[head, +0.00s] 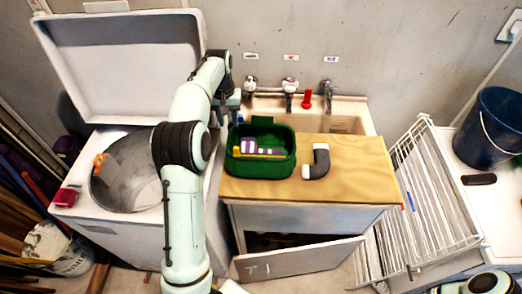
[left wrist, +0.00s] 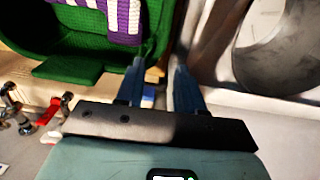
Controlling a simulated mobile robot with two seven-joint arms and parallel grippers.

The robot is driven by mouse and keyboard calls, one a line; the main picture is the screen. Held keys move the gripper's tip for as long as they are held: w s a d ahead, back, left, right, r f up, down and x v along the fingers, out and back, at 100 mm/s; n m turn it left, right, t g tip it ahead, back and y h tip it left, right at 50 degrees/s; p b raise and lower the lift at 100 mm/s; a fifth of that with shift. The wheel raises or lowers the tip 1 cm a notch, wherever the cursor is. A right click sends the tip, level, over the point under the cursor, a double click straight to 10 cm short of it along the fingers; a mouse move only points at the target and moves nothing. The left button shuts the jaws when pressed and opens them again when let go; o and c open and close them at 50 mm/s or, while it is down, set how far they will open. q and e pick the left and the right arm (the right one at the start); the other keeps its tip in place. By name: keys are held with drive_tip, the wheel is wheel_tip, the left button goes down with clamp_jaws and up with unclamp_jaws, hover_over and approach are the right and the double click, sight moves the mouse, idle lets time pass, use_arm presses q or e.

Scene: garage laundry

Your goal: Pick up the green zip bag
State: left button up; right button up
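The green zip bag (head: 240,168) stands open-topped on the wooden counter, with a purple-and-white striped item (head: 262,147) and a yellow item inside. In the left wrist view the bag (left wrist: 35,38) fills the upper left, with the striped cloth-like item (left wrist: 118,15) in it. My left gripper (head: 231,105) is at the bag's back left corner, pointing down. In the left wrist view its two fingers (left wrist: 159,70) are apart, with the bag's edge near the left finger. I cannot tell whether they touch it. My right gripper is out of view.
Behind are a sink (head: 335,123) and taps. An open-lidded washer (head: 75,213) stands left. A drying rack (head: 430,205) and blue bucket (head: 492,130) are right. The cabinet door (head: 300,260) hangs open.

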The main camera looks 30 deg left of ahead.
sight(232, 134)
use_arm(q)
wheel_tip(232, 134, down, 2)
drive_tip(key=shift+w+f, duration=0.1)
wheel_tip(232, 134, down, 5)
drive_tip(key=shift+d+f+b, duration=0.1)
drive_tip(key=shift+b, duration=0.45)
drive_tip(key=shift+c, duration=1)
clamp_jaws()
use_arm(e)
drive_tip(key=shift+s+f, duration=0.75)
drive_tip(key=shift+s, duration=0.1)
